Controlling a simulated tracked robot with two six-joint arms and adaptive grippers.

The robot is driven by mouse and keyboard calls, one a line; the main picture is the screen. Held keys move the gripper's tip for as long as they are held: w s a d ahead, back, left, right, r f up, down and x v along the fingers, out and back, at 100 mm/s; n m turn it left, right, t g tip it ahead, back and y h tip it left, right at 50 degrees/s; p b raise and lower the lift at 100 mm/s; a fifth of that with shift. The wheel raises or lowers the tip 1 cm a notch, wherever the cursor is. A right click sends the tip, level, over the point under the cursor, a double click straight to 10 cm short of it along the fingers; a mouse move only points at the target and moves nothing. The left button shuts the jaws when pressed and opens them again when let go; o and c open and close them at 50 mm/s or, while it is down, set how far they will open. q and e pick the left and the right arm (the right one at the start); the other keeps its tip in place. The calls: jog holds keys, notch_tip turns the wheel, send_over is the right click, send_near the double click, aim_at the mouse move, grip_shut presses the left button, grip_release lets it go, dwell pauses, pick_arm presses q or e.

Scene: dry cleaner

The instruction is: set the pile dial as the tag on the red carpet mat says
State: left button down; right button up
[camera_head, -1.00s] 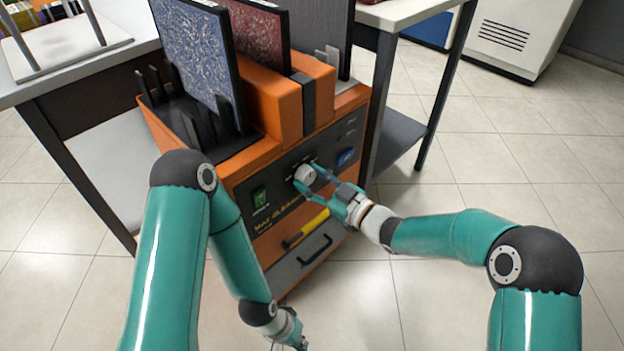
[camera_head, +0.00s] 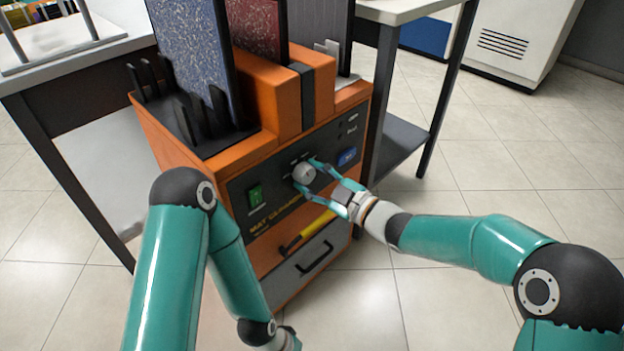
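The red carpet mat (camera_head: 259,28) stands in a slot on top of the orange mat machine (camera_head: 270,100), partly hidden behind a blue mat. I see no readable tag on it. A round light-grey dial (camera_head: 304,174) sits on the machine's dark front panel. Small marks surround it, too small to read. My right gripper (camera_head: 305,173) is at the dial, with one finger at its upper right and one at its lower left. I cannot tell whether the fingers press on it. My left arm reaches down in front of the machine; its gripper is outside the picture.
A blue speckled mat (camera_head: 190,55) and a grey mat (camera_head: 318,32) also stand in the machine. A green switch (camera_head: 255,195) and a blue button (camera_head: 347,157) flank the dial. Tables stand on both sides.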

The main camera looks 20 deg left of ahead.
jog(key=o, duration=0.4)
jog(key=v, duration=1.2)
